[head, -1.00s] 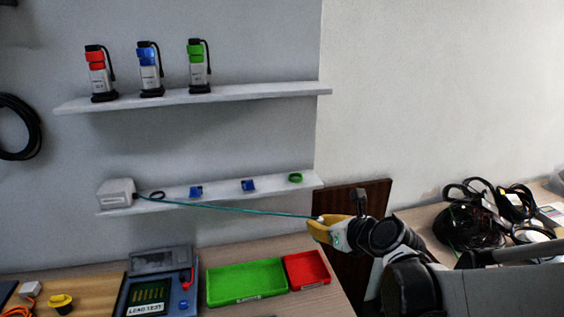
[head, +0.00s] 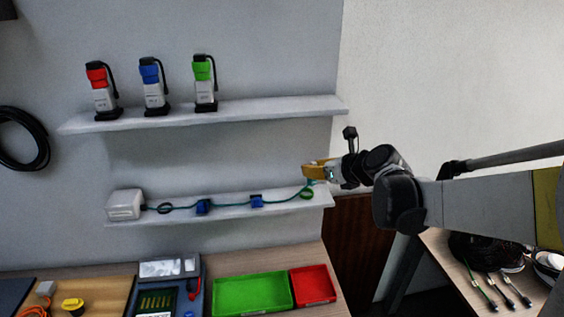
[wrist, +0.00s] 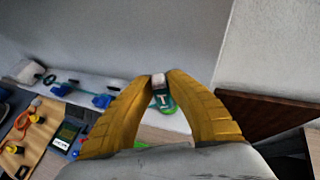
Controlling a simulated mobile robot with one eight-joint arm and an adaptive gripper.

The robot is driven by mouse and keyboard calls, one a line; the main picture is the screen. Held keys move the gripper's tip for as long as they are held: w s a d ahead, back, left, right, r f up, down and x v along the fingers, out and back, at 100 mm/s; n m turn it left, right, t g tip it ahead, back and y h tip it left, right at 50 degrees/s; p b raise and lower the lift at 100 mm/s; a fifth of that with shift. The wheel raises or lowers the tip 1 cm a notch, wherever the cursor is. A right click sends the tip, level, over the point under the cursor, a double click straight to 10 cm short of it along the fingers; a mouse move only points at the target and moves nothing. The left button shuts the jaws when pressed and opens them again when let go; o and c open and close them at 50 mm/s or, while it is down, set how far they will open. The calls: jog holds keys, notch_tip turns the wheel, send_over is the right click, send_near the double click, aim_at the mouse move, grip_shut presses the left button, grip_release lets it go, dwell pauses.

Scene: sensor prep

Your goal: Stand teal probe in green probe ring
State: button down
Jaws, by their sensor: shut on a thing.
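My gripper (head: 308,172) is shut on the teal probe (wrist: 163,101), just above the right end of the lower shelf. In the wrist view the yellow fingers (wrist: 159,80) pinch its pale end, and a teal part marked T shows beyond them. The green probe ring (head: 306,194) is on the shelf just below my gripper. In the wrist view the green ring (wrist: 170,108) shows behind the probe. I cannot tell whether the probe's lower end is inside it. A teal cable (head: 230,204) runs along the shelf from a white box (head: 124,204).
Two blue clips (head: 203,207) (head: 256,201) and a dark ring (head: 165,208) lie along the cable. The upper shelf (head: 275,107) bears red, blue and green-topped devices. Green (head: 218,303) and red trays (head: 333,297) sit on the bench below. Wall is close behind.

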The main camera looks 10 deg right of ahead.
jog(key=x, duration=0.3)
jog(key=shift+w+d+f, duration=0.1)
jog(key=shift+f, duration=0.1)
jog(key=shift+f+b, duration=0.8)
jog(key=shift+f, duration=1.05)
jog(key=shift+f, duration=0.25)
jog(key=c, duration=1.4)
grip_release()
jog(key=shift+r, duration=0.1)
